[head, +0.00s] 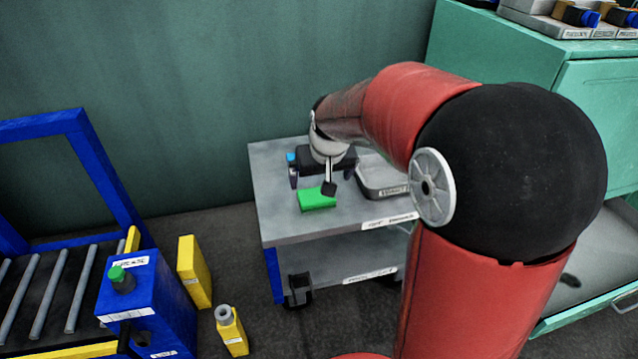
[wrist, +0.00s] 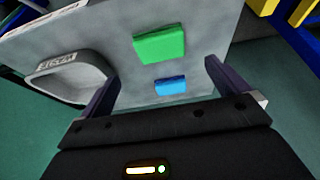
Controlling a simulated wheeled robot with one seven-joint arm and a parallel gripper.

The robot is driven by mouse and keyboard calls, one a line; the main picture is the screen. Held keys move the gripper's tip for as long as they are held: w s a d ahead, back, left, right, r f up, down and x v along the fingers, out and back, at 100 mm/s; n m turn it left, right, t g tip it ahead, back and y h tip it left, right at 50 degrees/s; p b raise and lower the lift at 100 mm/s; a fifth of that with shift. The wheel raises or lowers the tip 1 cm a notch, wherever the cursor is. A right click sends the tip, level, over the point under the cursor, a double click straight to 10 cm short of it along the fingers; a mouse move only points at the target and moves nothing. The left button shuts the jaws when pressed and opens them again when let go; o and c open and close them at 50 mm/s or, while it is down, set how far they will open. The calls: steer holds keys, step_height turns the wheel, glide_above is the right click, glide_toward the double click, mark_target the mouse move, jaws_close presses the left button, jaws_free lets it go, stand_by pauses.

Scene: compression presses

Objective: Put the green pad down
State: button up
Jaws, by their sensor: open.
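The green pad (head: 317,199) lies flat on the grey top of a cart (head: 280,222), near its left side. In the wrist view the green pad (wrist: 160,45) lies on the same grey surface, ahead of the fingertips and apart from them. My gripper (head: 318,182) is over the cart top, just behind the pad in the head view. In the wrist view my gripper (wrist: 160,85) has its fingers wide apart with nothing held between them. A small blue block (wrist: 170,86) lies between the pad and my gripper in the wrist view.
A grey tray (head: 380,178) with a label sits on the cart, right of the pad. A blue-framed roller conveyor (head: 60,290) with yellow posts stands left. A yellow bottle (head: 231,332) is on the floor. A green cabinet (head: 600,110) stands right.

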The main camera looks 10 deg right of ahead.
steer(key=s+r, duration=0.3)
steer(key=s, duration=0.9)
steer(key=s+r+t, duration=0.1)
steer(key=s+r, duration=0.2)
steer(key=s, duration=0.9)
steer(key=shift+s, duration=0.15)
step_height(320, 180, up, 5)
steer(key=p, duration=0.5)
steer(key=shift+f, duration=0.15)
